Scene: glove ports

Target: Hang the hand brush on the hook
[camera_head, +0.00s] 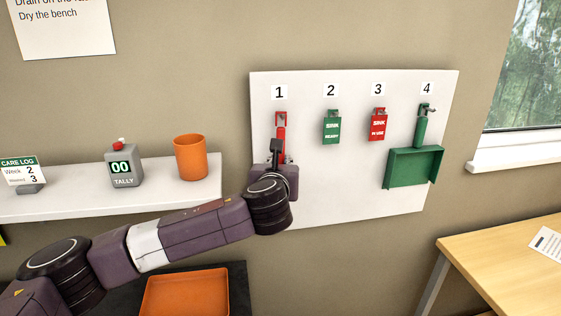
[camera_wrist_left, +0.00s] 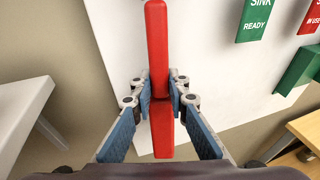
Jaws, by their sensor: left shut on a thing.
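The red hand brush (camera_head: 281,130) is upright in front of the white board, just below the number 1. In the left wrist view the red brush (camera_wrist_left: 158,40) runs up and down between the blue finger pads. My left gripper (camera_head: 276,157) is shut on it, and my wrist hides its lower part in the head view. The brush's top end is at the hook place under number 1; I cannot tell whether it is on the hook or just in front of it. My right gripper is not in view.
The white board (camera_head: 340,185) also holds a green sign (camera_head: 332,130) under 2, a red sign (camera_head: 378,127) under 3 and a green dustpan (camera_head: 412,168) under 4. A white shelf (camera_head: 110,203) with an orange cup (camera_head: 190,157) and tally counter (camera_head: 121,170) is left of the board.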

